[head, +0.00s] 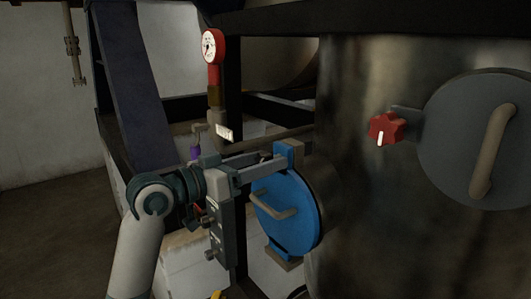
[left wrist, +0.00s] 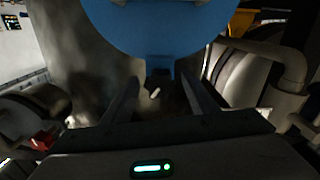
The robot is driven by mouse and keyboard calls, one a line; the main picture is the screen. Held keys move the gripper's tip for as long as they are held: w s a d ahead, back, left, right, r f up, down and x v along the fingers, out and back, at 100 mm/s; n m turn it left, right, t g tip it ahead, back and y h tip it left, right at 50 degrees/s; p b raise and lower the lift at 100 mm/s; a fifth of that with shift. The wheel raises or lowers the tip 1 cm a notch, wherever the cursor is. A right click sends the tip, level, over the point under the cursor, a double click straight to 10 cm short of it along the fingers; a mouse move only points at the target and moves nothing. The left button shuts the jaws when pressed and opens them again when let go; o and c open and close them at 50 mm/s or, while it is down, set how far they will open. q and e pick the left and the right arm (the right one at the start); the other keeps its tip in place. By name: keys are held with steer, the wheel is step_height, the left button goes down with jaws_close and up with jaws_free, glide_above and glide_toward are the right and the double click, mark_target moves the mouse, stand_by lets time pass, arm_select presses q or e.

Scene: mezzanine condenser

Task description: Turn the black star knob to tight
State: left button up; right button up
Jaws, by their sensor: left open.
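The black star knob (left wrist: 160,75) shows in the left wrist view as a small dark shape with a white mark, at the edge of the blue round cover (left wrist: 150,30). My left gripper (left wrist: 159,88) is open, with one finger on each side of the knob; contact cannot be told. In the head view, my left gripper (head: 274,161) reaches to the blue block on top of the blue cover (head: 303,207), and its fingers largely hide the knob. My right gripper is not in view.
A red star knob (head: 386,128) with a white mark sits beside a grey round cover (head: 460,150) on the metal tank (head: 350,220). A red gauge (head: 213,47) stands behind my left gripper. A handle (head: 275,208) sticks out from the blue cover.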

arm_select(q)
steer(key=shift+w+d, duration=0.2)
steer(key=shift+d, duration=0.15)
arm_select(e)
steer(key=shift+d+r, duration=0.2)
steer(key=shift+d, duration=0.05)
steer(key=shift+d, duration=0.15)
arm_select(q)
steer(key=c, duration=1.1)
steer(key=shift+o, duration=0.2)
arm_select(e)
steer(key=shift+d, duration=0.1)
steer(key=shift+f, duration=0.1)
